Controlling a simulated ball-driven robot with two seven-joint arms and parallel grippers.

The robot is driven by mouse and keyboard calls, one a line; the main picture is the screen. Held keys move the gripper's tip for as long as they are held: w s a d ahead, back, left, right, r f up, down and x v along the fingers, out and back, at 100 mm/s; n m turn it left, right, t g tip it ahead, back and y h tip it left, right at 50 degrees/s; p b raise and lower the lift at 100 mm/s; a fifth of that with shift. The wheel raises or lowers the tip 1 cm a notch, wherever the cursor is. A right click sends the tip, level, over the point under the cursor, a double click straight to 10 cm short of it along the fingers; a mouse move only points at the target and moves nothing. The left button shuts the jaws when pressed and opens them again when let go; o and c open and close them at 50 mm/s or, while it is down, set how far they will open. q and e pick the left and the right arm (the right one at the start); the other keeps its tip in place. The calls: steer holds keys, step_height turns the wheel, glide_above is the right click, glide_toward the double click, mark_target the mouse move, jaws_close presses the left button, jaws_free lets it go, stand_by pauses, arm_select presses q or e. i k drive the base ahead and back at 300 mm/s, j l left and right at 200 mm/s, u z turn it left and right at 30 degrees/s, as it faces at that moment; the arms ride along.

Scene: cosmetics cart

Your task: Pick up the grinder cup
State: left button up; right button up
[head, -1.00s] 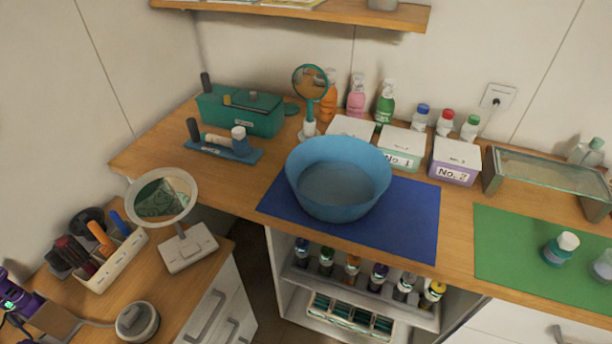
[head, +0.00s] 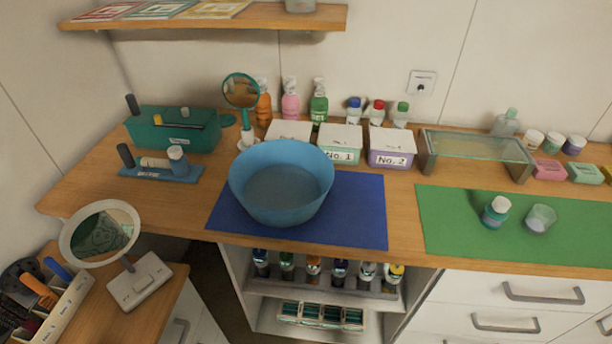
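A small translucent grey cup (head: 540,218) stands on the green mat (head: 460,240) at the right of the counter. It may be the grinder cup, but I cannot tell for sure. A teal bottle with a white cap (head: 495,211) stands just left of it. Neither of my grippers is in view.
A large blue bowl (head: 282,183) sits on a blue mat (head: 358,215) at the middle. A round mirror (head: 100,234) stands front left. The green mat's left part is clear.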

mark_target(541, 217)
steer(key=z, duration=1.8)
